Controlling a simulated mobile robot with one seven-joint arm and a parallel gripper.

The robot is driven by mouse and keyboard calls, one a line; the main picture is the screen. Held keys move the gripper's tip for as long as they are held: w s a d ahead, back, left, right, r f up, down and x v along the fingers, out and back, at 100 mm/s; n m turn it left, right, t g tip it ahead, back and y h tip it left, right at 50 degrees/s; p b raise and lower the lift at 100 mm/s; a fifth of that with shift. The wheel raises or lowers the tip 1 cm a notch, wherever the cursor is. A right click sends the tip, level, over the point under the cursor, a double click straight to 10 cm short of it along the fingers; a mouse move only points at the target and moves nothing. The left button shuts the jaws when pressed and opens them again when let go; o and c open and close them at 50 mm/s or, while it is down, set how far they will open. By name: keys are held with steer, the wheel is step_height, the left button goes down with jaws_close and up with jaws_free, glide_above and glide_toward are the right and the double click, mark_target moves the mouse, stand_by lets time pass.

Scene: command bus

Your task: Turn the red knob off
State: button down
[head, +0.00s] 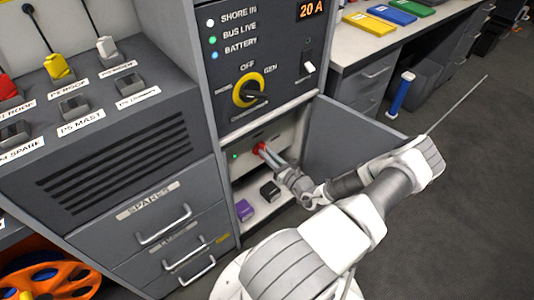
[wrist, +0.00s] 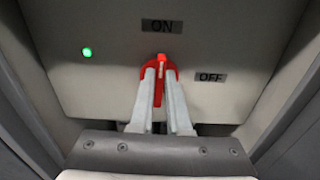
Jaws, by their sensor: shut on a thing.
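The red knob (wrist: 160,68) is on a light panel inside an open compartment. Its raised grip with a white mark points up at the ON label (wrist: 161,26). The OFF label (wrist: 210,77) is to the right of the knob. My gripper (wrist: 161,76) is shut on the knob's grip, one finger on each side. In the head view the red knob (head: 258,148) is partly hidden by my gripper (head: 266,150), which reaches in from the right.
A green light (wrist: 87,52) is lit left of the knob. The open grey door (head: 350,140) stands right of the compartment, close to my arm. A purple block (head: 244,209) and a black block (head: 269,190) lie on the compartment floor. A yellow rotary switch (head: 249,91) is above.

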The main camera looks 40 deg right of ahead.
steer(key=m, duration=0.5)
steer(key=m+p, duration=0.1)
steer(key=m, duration=0.5)
steer(key=d+f+m+p, duration=0.1)
steer(key=m, duration=0.5)
steer(key=shift+s+f, duration=0.1)
steer(key=shift+m, duration=0.4)
steer(key=c, duration=0.9)
jaws_free()
steer(key=s+p, duration=0.1)
steer(key=s, duration=0.4)
steer(key=s+a+p, duration=0.1)
steer(key=s, duration=0.5)
steer(key=s+a+p, duration=0.1)
steer(key=s, duration=0.5)
steer(key=shift+s+p, duration=0.15)
steer(key=shift+p, duration=0.2)
